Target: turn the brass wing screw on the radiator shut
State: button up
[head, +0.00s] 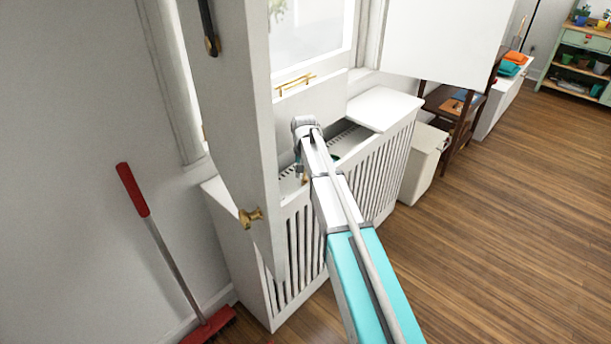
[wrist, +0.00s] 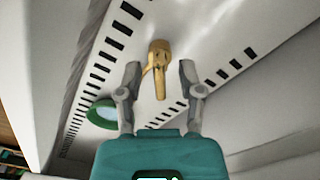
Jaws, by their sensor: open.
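The brass wing screw (wrist: 159,55) shows in the wrist view on the pale slotted face of the radiator, its narrow part pointing down. My gripper (wrist: 160,72) is open, with one grey finger on each side of the screw. A gap shows between the screw and the right finger; the left finger is very close to it, and I cannot tell if they touch. In the head view my gripper (head: 299,166) is small, down in the opening of the white radiator cover (head: 382,160). A small brass spot (head: 304,180) shows beside it.
A green ring (wrist: 101,113) lies left of my gripper in the wrist view. A white shutter panel (head: 240,120) with a brass knob (head: 250,216) stands close left of my arm. A white lid (head: 384,108) covers the opening's right end. A red broom (head: 165,250) leans at the left.

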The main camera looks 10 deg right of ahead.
grip_shut()
jog(key=shift+d, duration=0.2)
jog(key=shift+a, duration=0.1)
